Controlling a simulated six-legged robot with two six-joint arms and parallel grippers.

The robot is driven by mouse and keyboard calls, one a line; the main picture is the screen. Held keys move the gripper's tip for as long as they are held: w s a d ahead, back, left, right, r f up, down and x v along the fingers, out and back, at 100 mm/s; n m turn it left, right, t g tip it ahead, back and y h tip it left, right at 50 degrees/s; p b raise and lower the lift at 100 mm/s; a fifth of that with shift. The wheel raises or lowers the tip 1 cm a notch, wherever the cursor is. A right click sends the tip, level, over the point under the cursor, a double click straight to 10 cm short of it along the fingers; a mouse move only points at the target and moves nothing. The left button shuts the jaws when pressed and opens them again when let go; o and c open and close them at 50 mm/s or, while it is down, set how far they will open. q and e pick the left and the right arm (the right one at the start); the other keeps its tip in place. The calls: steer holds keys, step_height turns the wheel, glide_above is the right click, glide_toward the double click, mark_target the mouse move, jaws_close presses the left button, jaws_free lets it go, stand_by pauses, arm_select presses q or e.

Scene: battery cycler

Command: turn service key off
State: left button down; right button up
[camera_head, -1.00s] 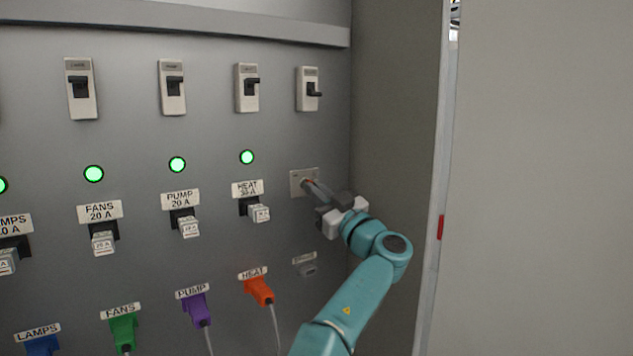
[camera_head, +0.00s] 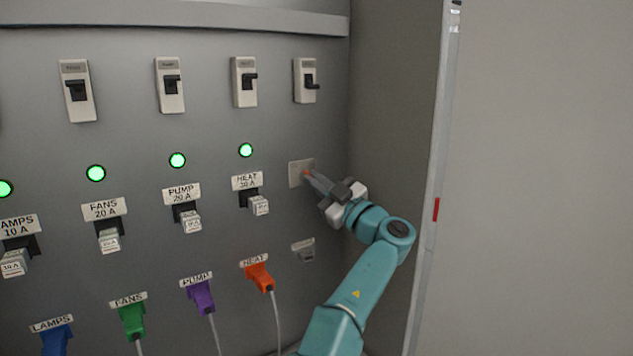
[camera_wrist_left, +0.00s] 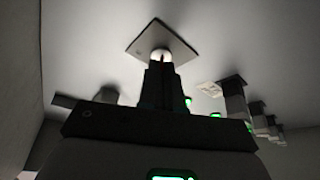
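The service key switch is a pale square plate (camera_head: 295,174) on the grey panel, right of the HEAT label. A small reddish part of the key (camera_head: 307,173) shows at its centre. My left gripper (camera_head: 311,177) reaches it from the lower right, with its fingertips at the key. In the left wrist view the plate (camera_wrist_left: 138,42) appears as a tilted diamond with a round pale lock face. The dark fingers (camera_wrist_left: 163,72) are close together at that face, with a thin line between them. They hide most of the key. My right gripper is not in view.
Breakers (camera_head: 305,81) line the row above, and green lamps (camera_head: 246,150) are lit at left. Fuse blocks and coloured plugs, such as the orange HEAT plug (camera_head: 259,277), sit left and below. The cabinet side wall (camera_head: 395,120) is close on the right.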

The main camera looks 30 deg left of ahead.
arm_select(q)
steer(key=c, duration=1.3)
jaws_free()
steer(key=shift+r, duration=0.15)
steer(key=b+v, duration=0.7)
steer(key=v, duration=0.5)
steer(key=shift+s, duration=0.1)
